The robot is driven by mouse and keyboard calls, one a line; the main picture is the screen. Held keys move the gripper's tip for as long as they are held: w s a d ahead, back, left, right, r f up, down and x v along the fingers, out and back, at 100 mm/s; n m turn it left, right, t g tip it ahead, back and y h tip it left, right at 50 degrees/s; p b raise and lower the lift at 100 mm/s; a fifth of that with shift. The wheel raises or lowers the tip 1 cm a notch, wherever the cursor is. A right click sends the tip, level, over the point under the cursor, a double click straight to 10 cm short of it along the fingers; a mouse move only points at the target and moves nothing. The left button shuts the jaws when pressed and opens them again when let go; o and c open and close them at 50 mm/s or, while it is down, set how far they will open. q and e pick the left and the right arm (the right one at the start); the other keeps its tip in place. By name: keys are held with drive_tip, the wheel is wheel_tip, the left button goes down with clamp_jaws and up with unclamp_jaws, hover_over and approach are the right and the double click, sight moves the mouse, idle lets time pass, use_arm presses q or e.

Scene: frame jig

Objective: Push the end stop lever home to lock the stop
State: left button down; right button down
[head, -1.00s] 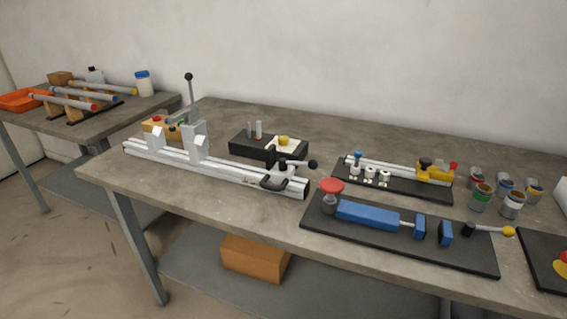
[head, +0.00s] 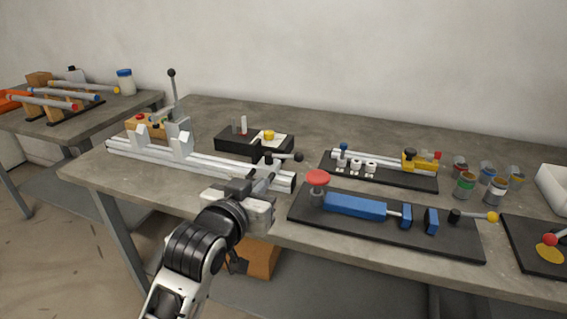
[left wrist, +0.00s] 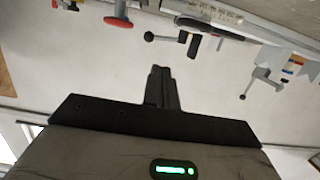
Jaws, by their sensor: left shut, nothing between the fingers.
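The end stop sits at the right end of the silver rail (head: 215,165) in the head view. Its lever (head: 299,157) ends in a black ball knob and points right. In the left wrist view the lever (left wrist: 149,36) shows with its knob to the left of the dark stop (left wrist: 192,47). My left gripper (head: 266,181) is in front of the rail's right end and hides part of the stop. Its fingers (left wrist: 160,70) are shut together and empty, apart from the lever in the left wrist view. My right gripper is not in view.
A black base (head: 440,244) with a blue block and red knob (head: 318,177) lies right of the rail's end. A black block (head: 230,141) stands behind the rail. Several cans stand at the right.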

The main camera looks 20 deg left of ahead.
sight(289, 157)
use_arm(q)
drive_tip(key=shift+w, duration=0.1)
drive_tip(key=w+f, duration=0.1)
drive_tip(key=w, duration=0.3)
drive_tip(key=w+f, duration=0.1)
drive_tip(key=w, duration=0.8)
drive_tip(key=shift+w+d+f, duration=0.25)
drive_tip(key=shift+f, duration=0.15)
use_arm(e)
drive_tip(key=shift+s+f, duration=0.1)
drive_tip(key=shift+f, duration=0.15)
use_arm(q)
drive_tip(key=shift+w+d, duration=0.1)
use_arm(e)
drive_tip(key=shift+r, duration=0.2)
